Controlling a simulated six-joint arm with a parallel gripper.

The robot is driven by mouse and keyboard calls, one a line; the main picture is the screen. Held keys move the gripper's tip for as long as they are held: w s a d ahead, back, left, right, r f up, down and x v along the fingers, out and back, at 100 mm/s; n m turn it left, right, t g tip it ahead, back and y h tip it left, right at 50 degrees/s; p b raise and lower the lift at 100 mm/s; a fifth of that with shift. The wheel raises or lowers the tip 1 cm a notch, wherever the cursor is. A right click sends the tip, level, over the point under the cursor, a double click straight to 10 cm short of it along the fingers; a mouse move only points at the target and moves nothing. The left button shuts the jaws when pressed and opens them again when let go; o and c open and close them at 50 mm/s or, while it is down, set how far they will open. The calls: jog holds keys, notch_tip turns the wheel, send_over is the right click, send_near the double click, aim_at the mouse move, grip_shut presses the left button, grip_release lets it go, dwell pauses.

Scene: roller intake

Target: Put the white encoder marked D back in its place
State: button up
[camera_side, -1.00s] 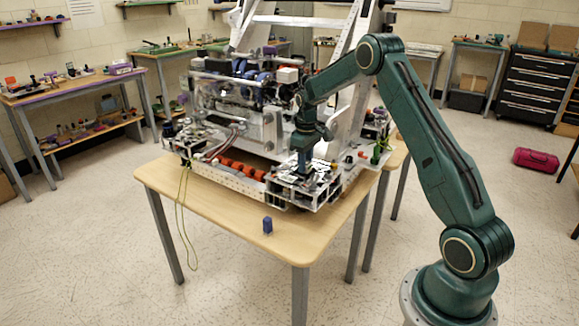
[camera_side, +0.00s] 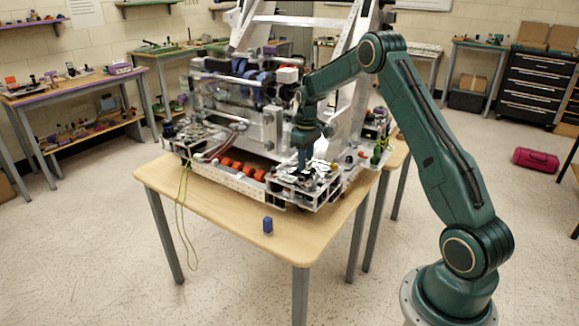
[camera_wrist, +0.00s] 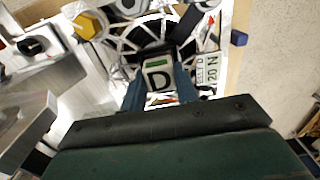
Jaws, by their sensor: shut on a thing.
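The white encoder (camera_wrist: 158,76), with a black D and a green stripe on it, is between the two blue fingers of my gripper (camera_wrist: 160,92) in the wrist view. The fingers are shut on its sides. Beside it is a label plate (camera_wrist: 209,75) with D and 20 N on it. In the side view my gripper (camera_side: 303,162) points down over the front corner of the white-framed robot (camera_side: 250,186). The encoder is too small to make out there. Its underside is hidden, so I cannot tell whether it touches the frame.
A small blue block (camera_side: 267,226) stands on the wooden table (camera_side: 225,215), clear of the frame. A yellow hex part (camera_wrist: 88,26) and grey metal parts (camera_wrist: 45,80) lie left of the encoder in the wrist view. A thin yellow-green cable (camera_side: 181,215) hangs over the table's left side.

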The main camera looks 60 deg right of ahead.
aim_at(307, 159)
jog(key=shift+f, duration=0.85)
dwell(1.6)
jog(key=o, duration=1.1)
jog(key=shift+a, duration=0.2)
jog(key=r, duration=1.4)
jog(key=shift+s+d+r, duration=0.1)
jog(key=shift+d+r, duration=0.15)
jog(key=shift+d, duration=0.15)
jog(key=shift+a+r, duration=0.1)
